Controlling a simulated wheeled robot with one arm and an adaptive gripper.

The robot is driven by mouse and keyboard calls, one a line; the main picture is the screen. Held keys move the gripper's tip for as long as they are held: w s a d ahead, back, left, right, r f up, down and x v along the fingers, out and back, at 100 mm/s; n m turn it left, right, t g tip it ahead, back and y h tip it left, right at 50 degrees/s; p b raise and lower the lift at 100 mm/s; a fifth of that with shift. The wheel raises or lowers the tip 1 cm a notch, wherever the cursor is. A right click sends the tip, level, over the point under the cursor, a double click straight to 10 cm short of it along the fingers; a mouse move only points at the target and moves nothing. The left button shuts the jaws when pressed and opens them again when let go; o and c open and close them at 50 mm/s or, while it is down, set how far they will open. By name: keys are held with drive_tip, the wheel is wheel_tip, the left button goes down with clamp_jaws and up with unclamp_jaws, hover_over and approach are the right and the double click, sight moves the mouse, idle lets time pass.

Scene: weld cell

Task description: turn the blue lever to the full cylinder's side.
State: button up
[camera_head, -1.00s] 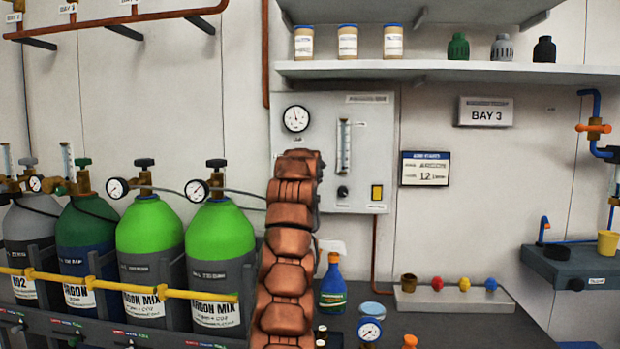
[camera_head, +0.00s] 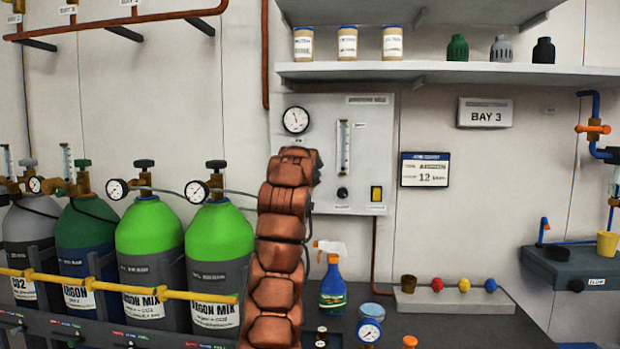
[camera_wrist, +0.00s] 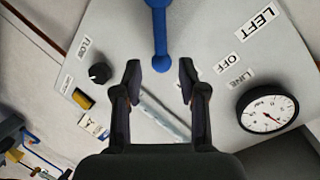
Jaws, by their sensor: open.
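In the wrist view the blue lever (camera_wrist: 158,25) comes down from the top edge, its rounded end between and just beyond my fingertips. My gripper (camera_wrist: 159,78) is open, one finger on each side of that end; contact cannot be told. Labels LEFT (camera_wrist: 256,24), OFF (camera_wrist: 229,63) and LINE are on the grey panel (camera_wrist: 205,50). In the head view my arm hides the lever and my gripper. Two green argon mix cylinders (camera_head: 150,232) (camera_head: 220,235) stand left of my arm, each with a gauge (camera_head: 116,189) (camera_head: 196,191); their readings are too small to tell.
The panel (camera_head: 365,140) also carries a round gauge (camera_head: 295,119), a flow tube (camera_head: 343,146) and a yellow switch (camera_head: 376,193). A yellow rail (camera_head: 150,290) runs before the cylinders. A spray bottle (camera_head: 333,290) stands on the bench right of my arm. A shelf (camera_head: 450,73) overhangs the panel.

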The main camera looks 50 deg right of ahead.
drive_tip(key=v, duration=0.7)
drive_tip(key=shift+s+a, duration=0.3)
drive_tip(key=shift+r, duration=0.15)
idle(0.8)
